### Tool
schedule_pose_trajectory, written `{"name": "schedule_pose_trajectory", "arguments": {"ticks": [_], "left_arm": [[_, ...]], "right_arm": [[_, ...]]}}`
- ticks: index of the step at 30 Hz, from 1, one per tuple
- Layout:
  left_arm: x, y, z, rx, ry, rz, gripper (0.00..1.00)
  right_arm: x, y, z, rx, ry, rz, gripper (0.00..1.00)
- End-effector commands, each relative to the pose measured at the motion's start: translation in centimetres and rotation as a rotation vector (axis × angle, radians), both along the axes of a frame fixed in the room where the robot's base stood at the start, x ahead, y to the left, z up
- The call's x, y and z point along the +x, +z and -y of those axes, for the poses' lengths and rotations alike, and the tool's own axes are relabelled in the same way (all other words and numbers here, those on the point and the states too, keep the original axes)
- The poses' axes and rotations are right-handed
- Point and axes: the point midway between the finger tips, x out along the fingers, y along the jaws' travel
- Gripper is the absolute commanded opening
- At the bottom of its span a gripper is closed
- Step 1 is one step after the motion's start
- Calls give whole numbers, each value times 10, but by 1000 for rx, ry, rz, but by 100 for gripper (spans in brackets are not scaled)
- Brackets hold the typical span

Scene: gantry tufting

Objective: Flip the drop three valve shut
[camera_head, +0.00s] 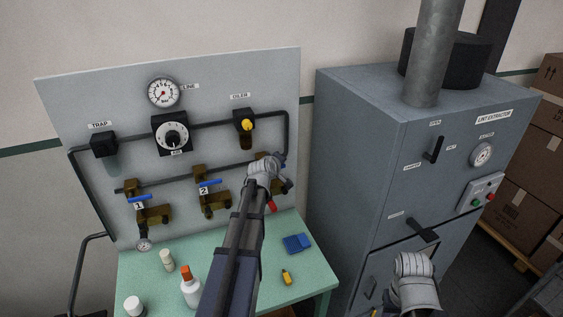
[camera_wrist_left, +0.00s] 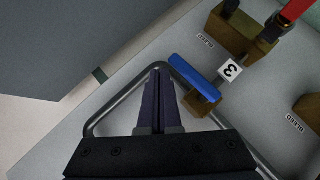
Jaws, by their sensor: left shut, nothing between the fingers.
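The drop three valve has a blue lever (camera_wrist_left: 195,80) on a brass body, beside a tag marked 3 (camera_wrist_left: 230,70), in the left wrist view. My left gripper (camera_wrist_left: 160,72) is shut and empty. Its fingertips are just left of the lever's end; I cannot tell whether they touch. In the head view my left gripper (camera_head: 281,160) is at the panel's right side and its wrist hides most of this valve. My right wrist shows at the lower right; its gripper fingers are not visible.
The grey panel (camera_head: 220,80) also carries valves with blue levers tagged 1 (camera_head: 139,198) and 2 (camera_head: 209,183), a gauge (camera_head: 163,92) and pipework. The green table (camera_head: 318,270) below holds bottles and a blue pad (camera_head: 297,243). A grey lint extractor cabinet (camera_head: 360,150) stands right.

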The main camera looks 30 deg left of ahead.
Motion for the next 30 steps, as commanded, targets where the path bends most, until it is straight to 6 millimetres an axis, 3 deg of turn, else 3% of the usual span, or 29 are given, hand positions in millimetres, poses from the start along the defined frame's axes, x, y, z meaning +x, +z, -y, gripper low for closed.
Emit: {"name": "schedule_pose_trajectory", "arguments": {"ticks": [8, 15, 22, 30], "left_arm": [[-1, 47, 3, 0, -4, -1, 0], [-29, 80, 32, -1, -4, 0, 0], [-43, 100, 48, 0, -4, 0, 0], [-48, 105, 54, 0, -2, 0, 0]], "right_arm": [[0, 47, 0, -1, 4, -2, 50], [-1, 80, 0, 0, -8, -2, 50], [-1, 100, 0, 1, -24, -2, 50], [-1, 105, 0, 2, -30, -2, 50]]}}
